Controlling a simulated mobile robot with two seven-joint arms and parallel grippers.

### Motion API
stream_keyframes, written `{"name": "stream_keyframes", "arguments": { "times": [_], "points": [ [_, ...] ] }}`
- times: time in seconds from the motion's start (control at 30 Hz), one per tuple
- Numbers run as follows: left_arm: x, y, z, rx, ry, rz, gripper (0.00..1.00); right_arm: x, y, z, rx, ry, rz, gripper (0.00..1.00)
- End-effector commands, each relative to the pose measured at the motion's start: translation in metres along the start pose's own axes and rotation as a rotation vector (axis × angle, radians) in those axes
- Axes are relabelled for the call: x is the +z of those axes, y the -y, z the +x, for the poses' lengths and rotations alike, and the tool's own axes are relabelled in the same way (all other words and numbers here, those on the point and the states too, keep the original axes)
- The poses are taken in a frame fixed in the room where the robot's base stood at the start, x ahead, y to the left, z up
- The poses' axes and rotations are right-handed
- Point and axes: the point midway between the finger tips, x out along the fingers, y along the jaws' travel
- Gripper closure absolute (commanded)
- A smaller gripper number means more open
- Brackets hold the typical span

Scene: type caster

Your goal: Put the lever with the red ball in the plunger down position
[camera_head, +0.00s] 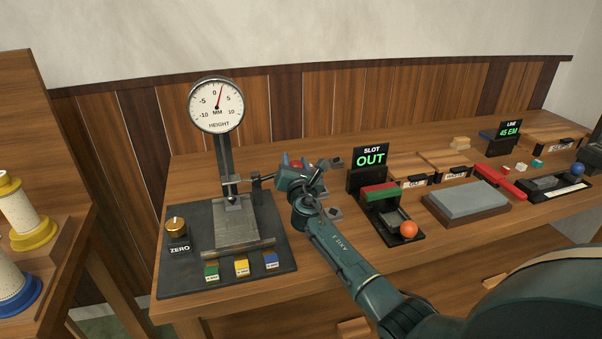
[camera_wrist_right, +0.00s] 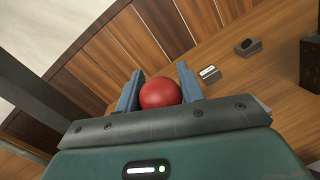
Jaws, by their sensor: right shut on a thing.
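The red ball (camera_wrist_right: 160,93) of the lever sits between the two blue-grey fingers of my right gripper (camera_wrist_right: 160,92), which is shut on it. In the head view the red ball (camera_head: 296,164) shows only in part behind the right gripper (camera_head: 294,170). The lever's dark rod (camera_head: 262,178) runs from the ball left to the gauge stand (camera_head: 225,160). The dial (camera_head: 215,104) on top reads HEIGHT in MM, its red needle a little right of 0. Where the plunger tip touches is too small to tell. My left gripper is not in view.
A brass ZERO knob (camera_head: 175,225) and several small coloured blocks (camera_head: 241,267) are on the gauge's dark base (camera_head: 187,278). Right of my arm stand a SLOT OUT display (camera_head: 370,157), an orange ball (camera_head: 408,229) and a grey stone block (camera_head: 466,201). Spools (camera_head: 20,215) stand far left.

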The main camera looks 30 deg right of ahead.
Motion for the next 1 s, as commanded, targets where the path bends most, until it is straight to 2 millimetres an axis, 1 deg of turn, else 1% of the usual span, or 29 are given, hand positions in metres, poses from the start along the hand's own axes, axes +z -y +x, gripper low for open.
{"name": "stream_keyframes", "arguments": {
  "times": [0.03, 0.1, 0.23, 0.4, 0.6, 0.97, 1.0],
  "points": [
    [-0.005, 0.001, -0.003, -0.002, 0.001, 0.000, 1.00, 0.000, -0.003, -0.002, 0.005, -0.007, -0.048, 1.00],
    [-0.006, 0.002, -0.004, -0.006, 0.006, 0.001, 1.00, 0.003, -0.006, -0.002, 0.010, -0.003, -0.092, 1.00],
    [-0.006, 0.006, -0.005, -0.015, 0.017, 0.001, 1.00, 0.007, -0.010, -0.002, 0.016, 0.004, -0.161, 1.00],
    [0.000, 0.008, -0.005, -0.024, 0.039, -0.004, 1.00, 0.010, -0.014, -0.002, 0.023, 0.009, -0.218, 1.00],
    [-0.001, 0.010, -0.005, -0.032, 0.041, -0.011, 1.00, 0.011, -0.016, -0.002, 0.027, 0.012, -0.249, 1.00],
    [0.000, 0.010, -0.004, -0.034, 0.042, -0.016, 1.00, 0.010, -0.016, -0.003, 0.028, 0.011, -0.252, 1.00],
    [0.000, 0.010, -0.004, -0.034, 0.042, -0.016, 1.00, 0.010, -0.016, -0.003, 0.028, 0.011, -0.252, 0.61]
  ]
}}
